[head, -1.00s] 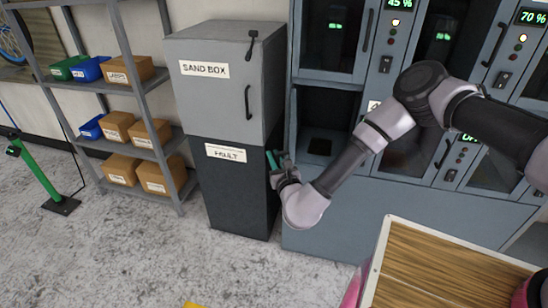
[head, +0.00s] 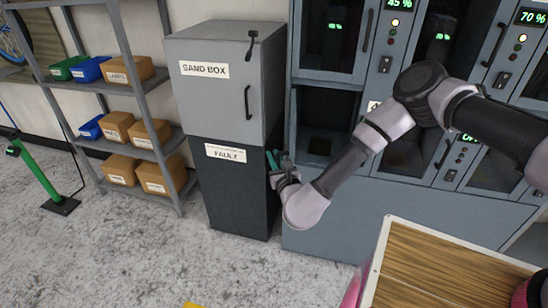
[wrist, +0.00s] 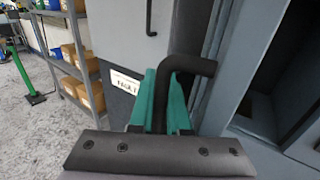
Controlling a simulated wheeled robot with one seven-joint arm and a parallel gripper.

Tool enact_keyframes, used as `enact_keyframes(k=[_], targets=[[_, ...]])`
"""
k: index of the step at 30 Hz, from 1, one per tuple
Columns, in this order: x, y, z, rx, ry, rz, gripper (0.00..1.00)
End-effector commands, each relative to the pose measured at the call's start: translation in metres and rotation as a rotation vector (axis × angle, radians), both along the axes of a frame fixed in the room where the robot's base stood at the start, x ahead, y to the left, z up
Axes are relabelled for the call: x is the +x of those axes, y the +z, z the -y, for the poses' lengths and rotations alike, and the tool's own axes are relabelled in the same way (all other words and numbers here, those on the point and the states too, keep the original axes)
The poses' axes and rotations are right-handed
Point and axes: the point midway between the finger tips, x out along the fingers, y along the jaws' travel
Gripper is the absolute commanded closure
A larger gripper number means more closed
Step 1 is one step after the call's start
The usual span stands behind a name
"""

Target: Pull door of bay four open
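The grey charging cabinet (head: 345,215) has a lower-left bay (head: 330,110) standing uncovered, its dark interior showing. Its door (wrist: 232,60) appears swung out, seen nearly edge-on in the wrist view. In the head view my gripper (head: 274,162) is low at the left side of the bay, by the sand box cabinet, partly hidden by my wrist.
A shelf with boxes (head: 145,135) is farther left. A wooden-topped cargo box (head: 440,270) is at front right.

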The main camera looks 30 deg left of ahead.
Motion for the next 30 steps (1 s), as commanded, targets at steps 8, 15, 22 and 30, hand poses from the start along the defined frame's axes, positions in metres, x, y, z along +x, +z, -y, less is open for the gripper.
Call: enact_keyframes(k=[8, 15, 22, 30], targets=[[0.003, 0.002, 0.0, 0.003, -0.006, 0.003, 0.73], [0.002, 0.001, 0.0, 0.001, -0.003, 0.001, 0.73], [-0.01, 0.001, 0.01, 0.002, 0.001, 0.001, 0.73], [-0.048, 0.001, 0.049, 0.001, 0.003, 0.001, 0.73]])
